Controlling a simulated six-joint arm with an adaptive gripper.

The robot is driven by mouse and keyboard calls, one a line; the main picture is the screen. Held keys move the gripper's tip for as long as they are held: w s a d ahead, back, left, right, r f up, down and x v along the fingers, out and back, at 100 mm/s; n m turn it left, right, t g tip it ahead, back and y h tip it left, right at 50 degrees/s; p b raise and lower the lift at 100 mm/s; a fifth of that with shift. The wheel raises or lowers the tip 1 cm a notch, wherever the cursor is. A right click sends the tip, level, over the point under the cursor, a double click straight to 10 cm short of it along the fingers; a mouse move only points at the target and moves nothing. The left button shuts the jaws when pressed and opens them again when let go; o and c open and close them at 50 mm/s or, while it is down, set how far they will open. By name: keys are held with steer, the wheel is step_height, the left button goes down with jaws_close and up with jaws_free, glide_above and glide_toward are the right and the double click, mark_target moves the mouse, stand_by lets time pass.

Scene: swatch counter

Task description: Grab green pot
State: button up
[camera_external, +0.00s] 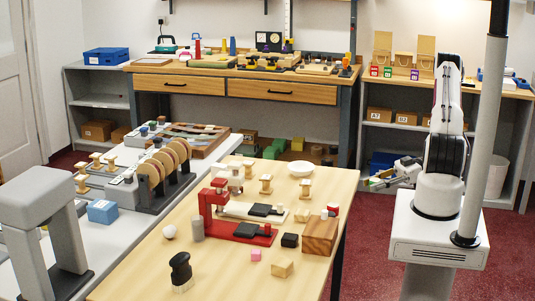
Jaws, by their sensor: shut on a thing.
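My gripper (381,182) is at the right, left of my arm's base and in front of the lower part of the right-hand shelf unit. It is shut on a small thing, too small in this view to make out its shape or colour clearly. I cannot clearly pick out a green pot anywhere. Green blocks (274,149) show in the space under the back bench, well to the left of my gripper.
The wooden table (225,270) at the centre holds a red press (215,215), a white bowl (301,169), a wooden block (320,236) and small cubes. A grey pole (482,130) stands beside my arm. Red floor (375,245) lies open between table and pedestal.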

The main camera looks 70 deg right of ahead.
steer(key=shift+f+v, duration=0.2)
steer(key=shift+v, duration=0.8)
steer(key=shift+f+v, duration=0.2)
steer(key=shift+v, duration=0.8)
steer(key=shift+s, duration=0.1)
